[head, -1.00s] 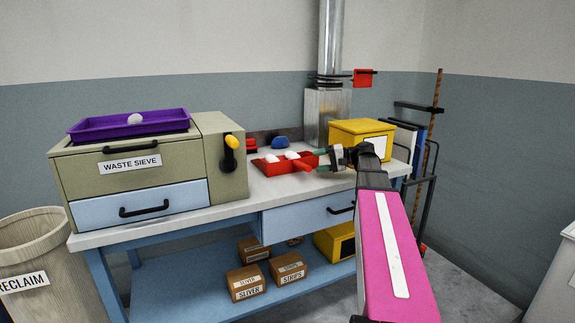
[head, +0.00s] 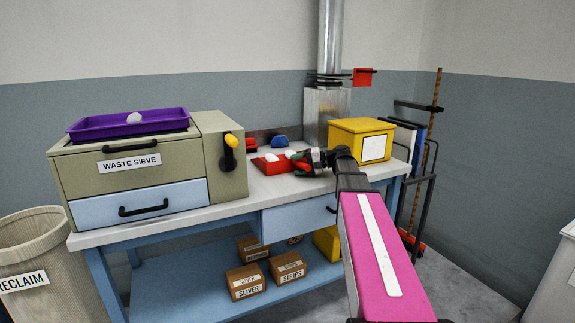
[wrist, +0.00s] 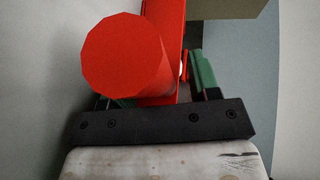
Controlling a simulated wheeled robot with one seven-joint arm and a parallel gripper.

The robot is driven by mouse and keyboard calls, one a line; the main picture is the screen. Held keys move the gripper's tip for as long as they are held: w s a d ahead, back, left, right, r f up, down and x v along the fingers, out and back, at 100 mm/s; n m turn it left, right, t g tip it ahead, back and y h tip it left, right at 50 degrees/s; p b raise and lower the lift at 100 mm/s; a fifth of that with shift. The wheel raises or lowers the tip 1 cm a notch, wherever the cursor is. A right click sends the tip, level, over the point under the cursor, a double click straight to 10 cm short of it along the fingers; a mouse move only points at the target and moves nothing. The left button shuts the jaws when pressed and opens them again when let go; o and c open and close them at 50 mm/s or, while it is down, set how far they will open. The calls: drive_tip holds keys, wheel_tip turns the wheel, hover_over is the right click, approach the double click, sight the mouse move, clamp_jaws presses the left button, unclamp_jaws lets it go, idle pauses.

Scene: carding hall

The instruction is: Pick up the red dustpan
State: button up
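The red dustpan (head: 275,167) lies on the bench top with white lumps in it, right of the waste sieve. My gripper (head: 307,163) is at its right end, over the bench. In the wrist view, a thick round red handle end (wrist: 125,57) stands close to the camera and hides much of the left finger. My gripper's green fingers (wrist: 150,95) show on either side of the red part, set apart. A small gap shows beside the right finger. I cannot tell whether the left finger touches the handle.
A yellow box (head: 345,130) stands just behind my gripper to the right. A blue object (head: 280,142) lies behind the dustpan. The waste sieve (head: 90,170) carries a purple tray (head: 90,130) on the left. A metal duct (head: 330,45) rises behind the bench.

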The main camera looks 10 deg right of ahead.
clamp_jaws()
drive_tip(key=shift+r, duration=0.1)
